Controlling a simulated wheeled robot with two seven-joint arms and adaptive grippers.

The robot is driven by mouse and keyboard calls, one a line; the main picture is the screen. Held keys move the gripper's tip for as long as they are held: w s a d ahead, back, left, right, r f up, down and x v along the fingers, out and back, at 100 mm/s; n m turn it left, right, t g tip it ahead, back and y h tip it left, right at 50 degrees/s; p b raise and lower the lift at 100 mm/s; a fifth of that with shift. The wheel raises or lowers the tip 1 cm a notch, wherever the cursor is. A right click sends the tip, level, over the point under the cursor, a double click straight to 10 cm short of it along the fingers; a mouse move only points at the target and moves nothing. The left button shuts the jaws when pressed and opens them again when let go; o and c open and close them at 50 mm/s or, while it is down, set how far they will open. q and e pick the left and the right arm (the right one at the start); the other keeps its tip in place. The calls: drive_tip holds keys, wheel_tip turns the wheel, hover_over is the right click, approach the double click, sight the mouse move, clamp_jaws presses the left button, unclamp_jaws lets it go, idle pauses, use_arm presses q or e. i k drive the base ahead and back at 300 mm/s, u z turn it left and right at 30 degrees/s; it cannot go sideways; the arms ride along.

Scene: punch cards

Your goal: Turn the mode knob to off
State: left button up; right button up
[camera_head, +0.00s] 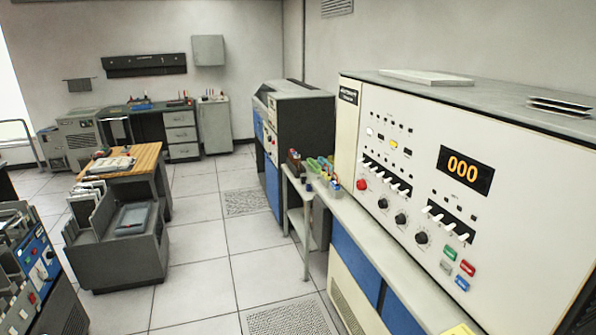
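A large white control panel (450,130) fills the right side, facing left into the room. Three round black knobs sit low on it in a slanting row: one at the left (383,203), one in the middle (401,219) and one at the right (422,238). Their labels are too small to read, so I cannot tell which is the mode knob or where it points. A red round button (362,184) is left of the knobs. An orange display (463,168) reads 000. Neither of my grippers is in view.
A grey ledge (365,240) runs below the panel. White toggle switches (446,222) and coloured buttons (467,268) are near the knobs. A small side table (303,215), a dark cart (125,255) and a wooden-topped desk (145,158) stand left. Tiled floor (195,270) between is clear.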

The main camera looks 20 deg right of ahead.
sight(361, 185)
drive_tip(key=z, duration=0.25)
drive_tip(key=i, duration=2)
drive_tip(key=z, duration=0.3)
